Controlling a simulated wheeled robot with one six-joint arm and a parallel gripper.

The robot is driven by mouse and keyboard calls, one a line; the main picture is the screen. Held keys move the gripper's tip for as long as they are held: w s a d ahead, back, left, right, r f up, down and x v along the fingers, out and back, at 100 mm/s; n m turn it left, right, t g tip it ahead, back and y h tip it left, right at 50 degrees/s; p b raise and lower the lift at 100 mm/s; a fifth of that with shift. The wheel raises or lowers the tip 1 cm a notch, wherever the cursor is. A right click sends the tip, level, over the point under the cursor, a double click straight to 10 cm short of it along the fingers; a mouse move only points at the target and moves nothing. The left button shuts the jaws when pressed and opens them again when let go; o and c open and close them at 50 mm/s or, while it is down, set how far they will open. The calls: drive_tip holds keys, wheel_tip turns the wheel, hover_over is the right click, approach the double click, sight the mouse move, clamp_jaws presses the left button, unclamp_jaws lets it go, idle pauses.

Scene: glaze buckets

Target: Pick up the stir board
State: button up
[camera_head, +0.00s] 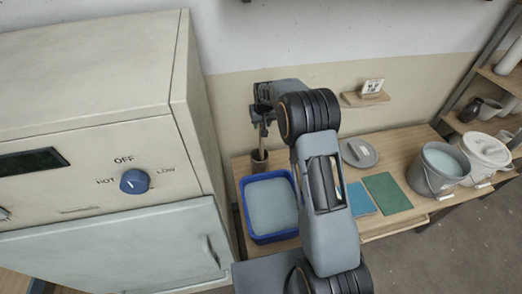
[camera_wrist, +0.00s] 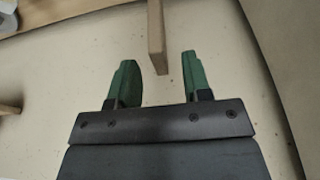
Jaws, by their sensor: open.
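My gripper (camera_wrist: 159,62) is open, with a visible gap on both sides of the board. In the head view my gripper (camera_head: 263,108) is just above the pot, partly hidden by my own arm.
A blue tub (camera_head: 249,222) of pale liquid stands in front of the pot. A large cream cabinet (camera_head: 205,130) is close on the left. A grey lid (camera_head: 358,153), a green mat (camera_head: 387,194), a grey bucket (camera_head: 424,180) and a white bucket (camera_head: 486,152) lie right.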

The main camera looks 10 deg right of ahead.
drive_tip(key=shift+p+x, duration=1.2)
drive_tip(key=shift+x, duration=1.5)
clamp_jaws()
